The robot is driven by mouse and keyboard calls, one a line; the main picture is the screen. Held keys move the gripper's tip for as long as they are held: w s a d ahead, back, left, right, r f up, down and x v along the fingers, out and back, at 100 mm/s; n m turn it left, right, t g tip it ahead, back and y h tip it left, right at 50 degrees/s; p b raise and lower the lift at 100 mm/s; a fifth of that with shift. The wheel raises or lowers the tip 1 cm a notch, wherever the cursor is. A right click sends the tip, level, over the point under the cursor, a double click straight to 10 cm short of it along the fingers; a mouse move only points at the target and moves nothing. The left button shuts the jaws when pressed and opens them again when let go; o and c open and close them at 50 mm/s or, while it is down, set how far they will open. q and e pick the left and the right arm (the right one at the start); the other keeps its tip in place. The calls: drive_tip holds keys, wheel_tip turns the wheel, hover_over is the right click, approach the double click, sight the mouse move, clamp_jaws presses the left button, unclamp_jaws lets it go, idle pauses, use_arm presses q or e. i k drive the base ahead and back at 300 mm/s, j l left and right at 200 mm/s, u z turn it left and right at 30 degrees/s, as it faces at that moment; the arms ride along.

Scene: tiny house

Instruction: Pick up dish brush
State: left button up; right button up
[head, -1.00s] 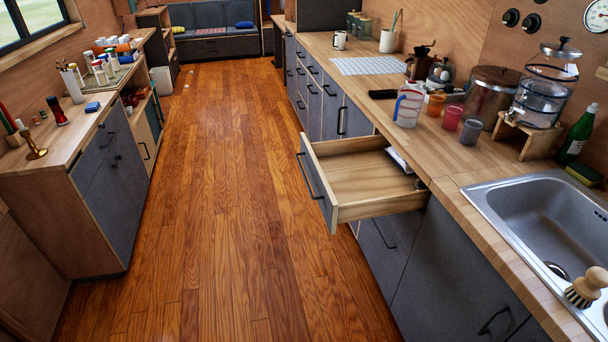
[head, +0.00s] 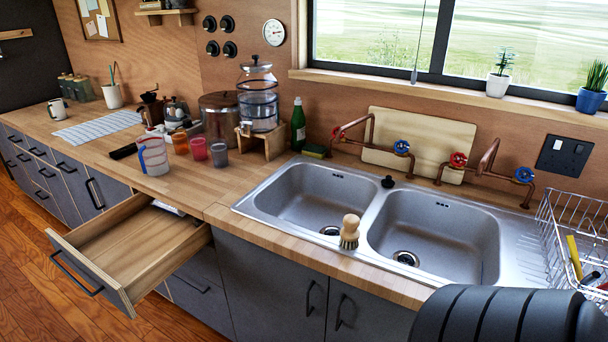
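The dish brush (head: 350,231) has a round pale wooden handle and dark bristles pointing down. It sits at the front of the double sink (head: 262,197), by the divider between the two basins and near the counter's front edge. Neither gripper shows in the head view. A dark ribbed part of my own arm fills the bottom right corner.
An open drawer (head: 130,247) juts out below the counter to the left. Copper taps (head: 478,165) stand behind the sink. A wire dish rack (head: 577,235) is at the right. Cups, a pot (head: 222,118) and a water dispenser (head: 258,97) stand on the left counter.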

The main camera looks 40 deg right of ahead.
sight(351, 233)
drive_tip(key=z, duration=1.75)
